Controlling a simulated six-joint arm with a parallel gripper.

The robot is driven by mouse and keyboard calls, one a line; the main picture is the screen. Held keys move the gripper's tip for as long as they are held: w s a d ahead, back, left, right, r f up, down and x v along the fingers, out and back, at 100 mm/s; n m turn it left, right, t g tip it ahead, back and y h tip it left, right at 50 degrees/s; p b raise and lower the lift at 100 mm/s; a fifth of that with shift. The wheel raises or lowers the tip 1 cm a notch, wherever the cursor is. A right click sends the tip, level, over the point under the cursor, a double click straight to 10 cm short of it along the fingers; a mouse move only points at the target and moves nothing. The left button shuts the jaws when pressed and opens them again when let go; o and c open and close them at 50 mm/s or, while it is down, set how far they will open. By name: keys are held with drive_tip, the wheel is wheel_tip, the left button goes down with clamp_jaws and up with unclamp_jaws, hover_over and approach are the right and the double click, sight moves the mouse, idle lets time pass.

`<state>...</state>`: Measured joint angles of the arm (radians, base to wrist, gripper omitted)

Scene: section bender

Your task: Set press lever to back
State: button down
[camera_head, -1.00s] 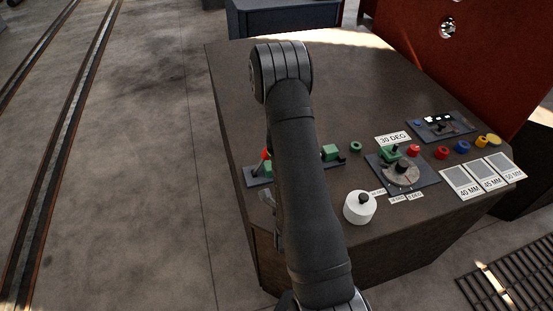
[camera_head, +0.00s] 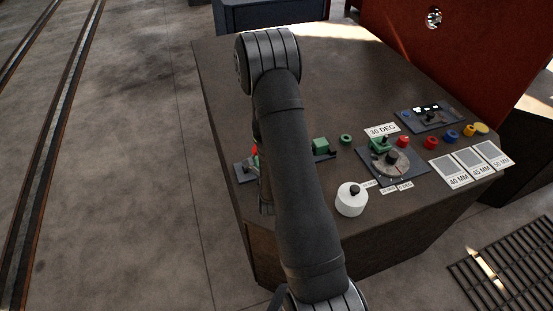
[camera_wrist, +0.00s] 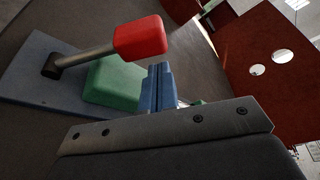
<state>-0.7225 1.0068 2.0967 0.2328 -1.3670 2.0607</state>
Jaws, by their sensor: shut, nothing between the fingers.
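The press lever shows in the wrist view as a grey rod with a red block handle (camera_wrist: 140,37), tilted from a dark pivot on a grey-blue plate (camera_wrist: 38,75). A green block (camera_wrist: 113,82) sits on the plate beside the rod. My gripper (camera_wrist: 158,70) is shut and empty, its blue fingers beside the green block and close to the red handle in the picture; I cannot tell whether they touch. In the head view, my arm hides the gripper and most of the lever; a bit of red handle (camera_head: 254,150) and the plate edge (camera_head: 243,173) show left of it.
A green block (camera_head: 320,145), a white round knob (camera_head: 351,199), a dial plate (camera_head: 393,163) and several coloured buttons stand right of my arm on the brown bench top (camera_head: 330,90). A red panel (camera_head: 455,55) rises at the right. The far bench top is clear.

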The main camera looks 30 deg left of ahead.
drive_tip(key=shift+s+a+r, duration=0.3)
drive_tip(key=shift+s+a, duration=0.05)
drive_tip(key=shift+s, duration=0.05)
drive_tip(key=shift+s+a+r+n+t, duration=0.3)
drive_tip(key=shift+s+a+r+n, duration=0.2)
drive_tip(key=shift+n, duration=0.2)
drive_tip(key=shift+s+a+r+n+t, duration=0.35)
drive_tip(key=shift+s+a+n, duration=0.2)
drive_tip(key=shift+n, duration=0.15)
drive_tip(key=s+a+n+t, duration=0.1)
drive_tip(key=s+a+n, duration=0.3)
drive_tip(key=s+a, duration=0.2)
drive_tip(key=shift+r+y, duration=0.15)
drive_tip(key=shift+y, duration=0.15)
drive_tip(key=shift+s+a, duration=0.1)
